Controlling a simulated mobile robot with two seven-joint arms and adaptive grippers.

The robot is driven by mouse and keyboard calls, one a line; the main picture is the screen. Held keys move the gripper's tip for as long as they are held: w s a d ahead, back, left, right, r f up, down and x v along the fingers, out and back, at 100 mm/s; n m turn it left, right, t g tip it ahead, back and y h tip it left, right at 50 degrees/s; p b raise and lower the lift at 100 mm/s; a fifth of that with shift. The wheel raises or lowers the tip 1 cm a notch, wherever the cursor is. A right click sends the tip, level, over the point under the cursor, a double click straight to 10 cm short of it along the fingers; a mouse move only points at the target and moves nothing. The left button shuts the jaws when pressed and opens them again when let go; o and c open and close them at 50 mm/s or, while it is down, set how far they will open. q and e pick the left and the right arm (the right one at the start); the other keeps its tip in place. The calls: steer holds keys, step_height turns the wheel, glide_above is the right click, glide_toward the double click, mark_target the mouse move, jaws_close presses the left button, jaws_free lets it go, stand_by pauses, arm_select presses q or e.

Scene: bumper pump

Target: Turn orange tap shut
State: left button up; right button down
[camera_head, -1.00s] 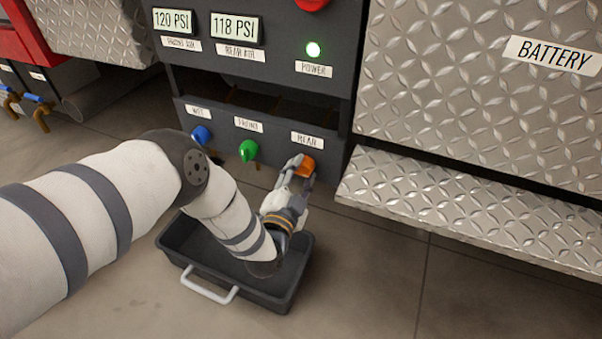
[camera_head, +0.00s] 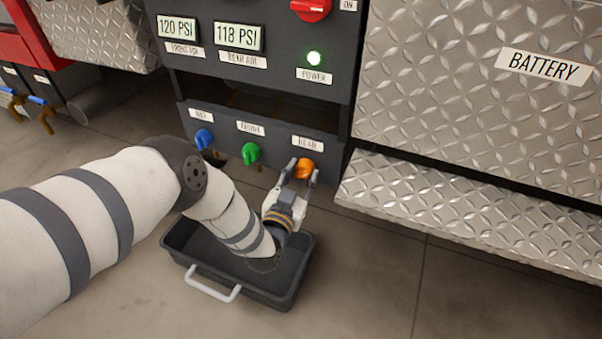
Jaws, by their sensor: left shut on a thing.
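The orange tap (camera_head: 303,168) is at the right end of a row of taps on the dark panel, under the label REAR. My left gripper (camera_head: 302,172) reaches it from below and is shut on it, with one finger on each side of the tap. The tap's stem and outlet are hidden behind the gripper. My right gripper is not in view.
A green tap (camera_head: 250,153) and a blue tap (camera_head: 203,139) sit left of the orange one. A black tray (camera_head: 292,298) with a white handle lies on the floor under my left arm. A diamond-plate step (camera_head: 470,212) juts out at right.

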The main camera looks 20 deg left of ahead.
arm_select(q)
steer(key=n, duration=0.5)
steer(key=shift+a+h, duration=0.1)
steer(key=shift+h, duration=0.2)
steer(key=n, duration=0.4)
steer(key=shift+h, duration=0.3)
steer(key=shift+n, duration=0.4)
steer(key=o, duration=1.1)
steer(key=shift+o, duration=0.2)
steer(key=s+r, duration=0.1)
steer(key=s, duration=1.1)
steer(key=shift+a, duration=0.2)
steer(key=shift+r+p, duration=0.15)
steer(key=shift+p, duration=0.15)
